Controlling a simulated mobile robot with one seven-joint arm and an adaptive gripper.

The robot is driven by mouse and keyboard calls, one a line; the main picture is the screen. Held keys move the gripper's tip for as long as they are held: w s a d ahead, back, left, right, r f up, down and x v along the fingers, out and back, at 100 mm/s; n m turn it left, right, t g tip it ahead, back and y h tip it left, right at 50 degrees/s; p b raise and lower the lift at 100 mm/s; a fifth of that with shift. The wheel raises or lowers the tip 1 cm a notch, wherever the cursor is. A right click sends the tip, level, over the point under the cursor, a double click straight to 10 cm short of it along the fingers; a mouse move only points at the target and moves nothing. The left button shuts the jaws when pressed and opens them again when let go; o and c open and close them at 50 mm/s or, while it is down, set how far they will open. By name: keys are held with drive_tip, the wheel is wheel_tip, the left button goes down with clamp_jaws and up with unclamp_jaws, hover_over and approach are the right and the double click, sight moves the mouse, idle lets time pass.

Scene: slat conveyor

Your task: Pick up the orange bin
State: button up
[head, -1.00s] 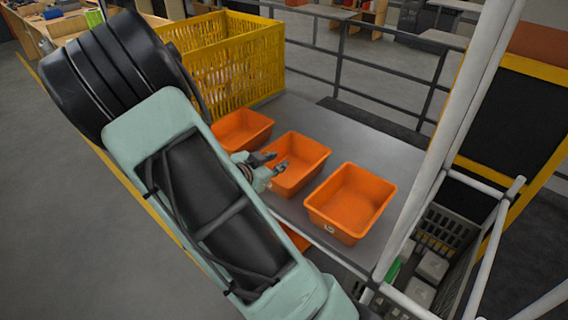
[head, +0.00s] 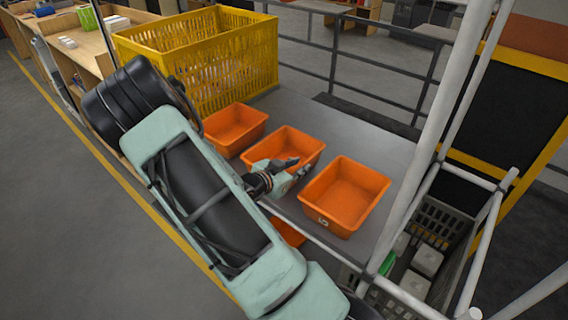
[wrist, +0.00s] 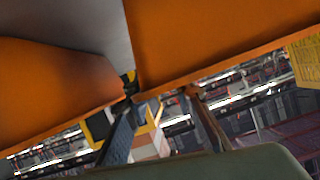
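Three orange bins stand in a row on a grey surface (head: 382,150): a left bin (head: 222,138), a middle bin (head: 275,142) and a right bin (head: 345,195). My gripper (head: 300,167) is open and empty, at the near right corner of the middle bin, by the gap to the right bin. It hides part of the middle bin's front. In the wrist view, the two fingers (wrist: 165,108) are apart, with one orange bin (wrist: 50,90) on the left and another (wrist: 210,35) on the right. I cannot tell whether a finger touches a bin.
A yellow slatted crate (head: 205,75) stands behind the left bin. Pale posts (head: 425,140) rise close to the right bin. A dark crate (head: 440,225) with grey boxes is at the right. Another orange object (head: 288,232) shows below the surface edge. A dark railing (head: 350,60) runs behind.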

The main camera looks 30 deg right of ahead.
sight(306, 163)
drive_tip(key=x, duration=0.4)
drive_tip(key=shift+s+d+r, duration=0.1)
drive_tip(key=shift+s+d, duration=0.05)
clamp_jaws()
